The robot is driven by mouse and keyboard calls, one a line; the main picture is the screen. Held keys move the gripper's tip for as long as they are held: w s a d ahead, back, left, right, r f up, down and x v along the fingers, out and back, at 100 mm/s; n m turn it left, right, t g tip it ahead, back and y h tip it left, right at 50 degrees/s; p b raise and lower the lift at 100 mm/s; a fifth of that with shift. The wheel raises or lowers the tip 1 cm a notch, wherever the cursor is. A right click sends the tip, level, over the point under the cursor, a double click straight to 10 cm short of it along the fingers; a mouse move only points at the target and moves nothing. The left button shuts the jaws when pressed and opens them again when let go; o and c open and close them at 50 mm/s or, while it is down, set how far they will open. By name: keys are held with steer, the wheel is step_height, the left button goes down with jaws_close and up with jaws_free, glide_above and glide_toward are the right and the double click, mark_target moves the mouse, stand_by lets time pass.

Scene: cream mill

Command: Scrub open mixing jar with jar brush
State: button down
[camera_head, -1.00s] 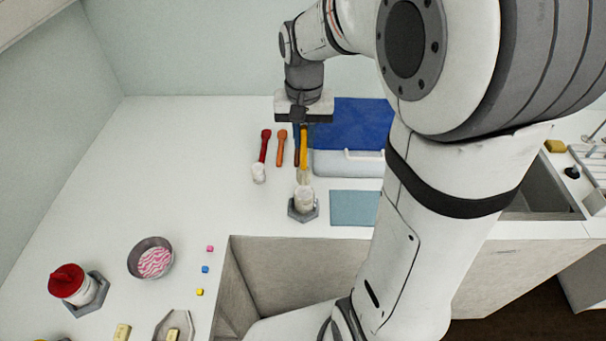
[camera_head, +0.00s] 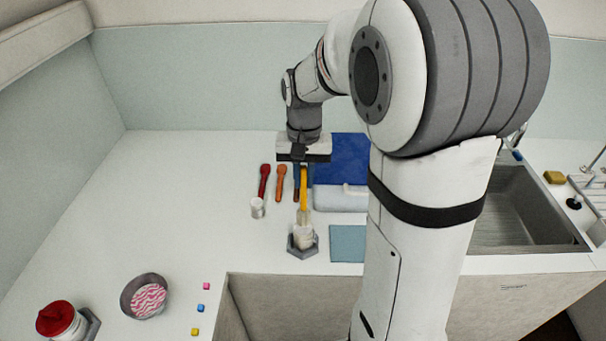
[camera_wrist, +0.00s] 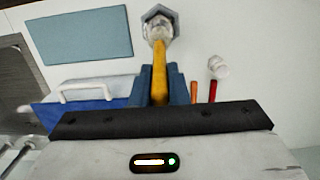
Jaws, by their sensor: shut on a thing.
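My gripper (camera_head: 303,183) is shut on the yellow handle of the jar brush (camera_head: 303,193); its blue fingers flank the handle in the wrist view (camera_wrist: 159,85). The brush points down, and its pale bristle head meets the mouth of the open mixing jar (camera_head: 303,238). How deep the head is inside cannot be told. The whitish jar stands in a grey hexagonal holder (camera_head: 292,247) on the counter. In the wrist view the brush (camera_wrist: 159,68) lines up with the jar (camera_wrist: 157,31), which partly hides behind the brush head.
A red-handled tool (camera_head: 264,180), an orange-handled tool (camera_head: 280,182) and a small white cylinder (camera_head: 258,207) are left of the brush. A blue-lidded box (camera_head: 340,199) and teal mat (camera_head: 347,243) are right. A grey bowl (camera_head: 130,300) and red-lidded jar (camera_head: 56,319) sit front left.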

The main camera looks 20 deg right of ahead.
mark_target(304, 199)
steer(key=shift+f+b, duration=2.5)
steer(key=shift+f, duration=1.25)
steer(key=shift+r+p, duration=0.7)
steer(key=shift+r, duration=0.2)
steer(key=shift+f+b, duration=0.6)
steer(key=shift+f, duration=0.3)
steer(key=shift+r+p, duration=3.95)
steer(key=shift+r, duration=1.3)
